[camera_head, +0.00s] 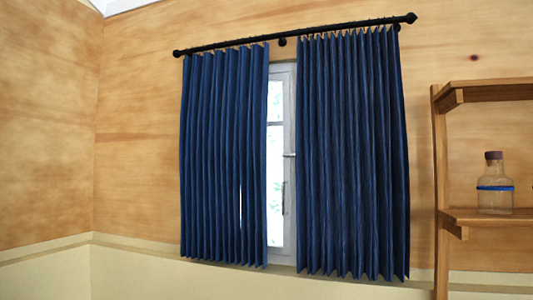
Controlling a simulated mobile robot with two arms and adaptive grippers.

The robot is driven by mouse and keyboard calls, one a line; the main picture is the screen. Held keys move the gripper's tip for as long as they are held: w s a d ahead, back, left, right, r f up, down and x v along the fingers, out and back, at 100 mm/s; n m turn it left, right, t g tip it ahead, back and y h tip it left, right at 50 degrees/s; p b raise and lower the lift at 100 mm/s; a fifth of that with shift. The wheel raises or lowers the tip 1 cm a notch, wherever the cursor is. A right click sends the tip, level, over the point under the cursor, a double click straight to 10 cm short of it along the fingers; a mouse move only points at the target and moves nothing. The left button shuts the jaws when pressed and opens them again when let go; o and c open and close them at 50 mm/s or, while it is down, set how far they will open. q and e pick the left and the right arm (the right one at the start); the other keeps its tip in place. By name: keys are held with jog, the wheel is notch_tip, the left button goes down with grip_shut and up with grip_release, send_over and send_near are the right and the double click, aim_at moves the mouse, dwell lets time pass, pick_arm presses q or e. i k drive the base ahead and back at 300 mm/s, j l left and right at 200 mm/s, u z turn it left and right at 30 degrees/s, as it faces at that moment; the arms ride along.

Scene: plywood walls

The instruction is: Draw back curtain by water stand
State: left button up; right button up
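Two dark blue pleated curtains hang from a black rod (290,37) on the plywood wall. The left curtain (222,155) and the right curtain (352,155) stand apart, with a narrow gap between them. Through the gap a white-framed window (279,160) shows, with a handle on its frame. The right curtain hangs on the side nearer the wooden shelf stand. No water stand can be clearly made out. Neither of my grippers is in view.
A wooden shelf stand (440,190) is at the right edge, close to the right curtain. A glass bottle (495,190) with a blue band stands on its lower visible shelf. A wall corner is at the left. The wall left of the curtains is bare.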

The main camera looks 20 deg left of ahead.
aim_at(261, 88)
jog(key=i+j+z, duration=0.25)
jog(key=j, duration=1)
jog(key=k+j+z, duration=0.1)
jog(key=j+z, duration=0.15)
jog(key=j, duration=1)
jog(key=i+l+u, duration=0.4)
jog(key=l, duration=0.2)
jog(key=l+u, duration=0.2)
jog(key=l, duration=0.15)
jog(key=i+l+u, duration=0.2)
jog(key=l, duration=0.15)
jog(key=l+u, duration=0.2)
jog(key=l, duration=0.15)
jog(key=i+j+u, duration=0.1)
jog(key=i+j, duration=0.05)
